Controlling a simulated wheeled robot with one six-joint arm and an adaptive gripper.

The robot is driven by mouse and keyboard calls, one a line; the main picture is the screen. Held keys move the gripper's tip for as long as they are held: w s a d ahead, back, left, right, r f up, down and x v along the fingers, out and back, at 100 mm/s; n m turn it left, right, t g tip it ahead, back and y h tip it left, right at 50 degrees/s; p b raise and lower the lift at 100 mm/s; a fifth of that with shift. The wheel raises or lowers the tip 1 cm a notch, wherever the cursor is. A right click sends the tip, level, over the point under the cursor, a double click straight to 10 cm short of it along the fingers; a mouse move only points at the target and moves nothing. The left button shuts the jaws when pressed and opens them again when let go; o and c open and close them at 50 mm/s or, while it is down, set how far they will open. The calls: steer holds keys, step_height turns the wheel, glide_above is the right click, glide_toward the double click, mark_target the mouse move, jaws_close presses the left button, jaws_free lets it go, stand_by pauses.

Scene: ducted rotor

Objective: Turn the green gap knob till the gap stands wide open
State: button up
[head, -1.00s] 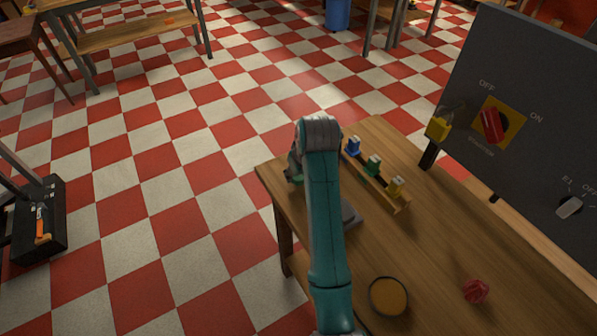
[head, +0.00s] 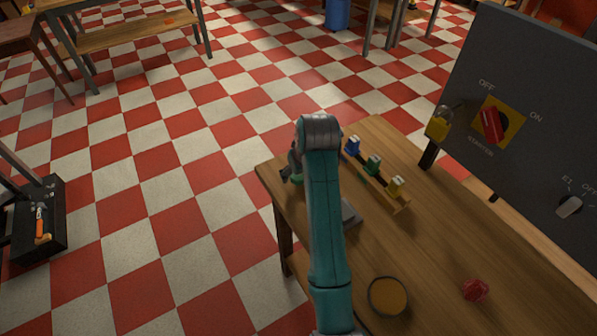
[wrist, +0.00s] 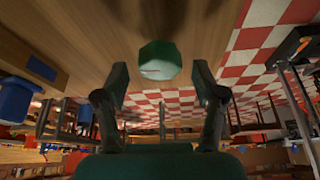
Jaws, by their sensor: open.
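The green gap knob (wrist: 158,60) shows in the wrist view, a faceted green knob with a pale line on its face. My gripper (wrist: 160,80) is open, one finger to each side of the knob in the picture, with visible space on both sides. I cannot tell how far the fingertips reach along the knob. In the head view my arm hides most of the knob's device; a bit of green (head: 297,179) shows at the arm's left edge. The gap itself is not visible.
A wooden rack (head: 376,184) with blue, green and yellow pieces stands right of my arm on the table (head: 430,250). A round dish (head: 388,296) and a red object (head: 475,290) lie nearer. A dark panel (head: 540,110) with a red switch (head: 491,126) and yellow padlock (head: 438,123) rises at right.

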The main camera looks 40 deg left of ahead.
steer(key=v, duration=0.7)
steer(key=shift+f, duration=0.1)
stand_by(0.4)
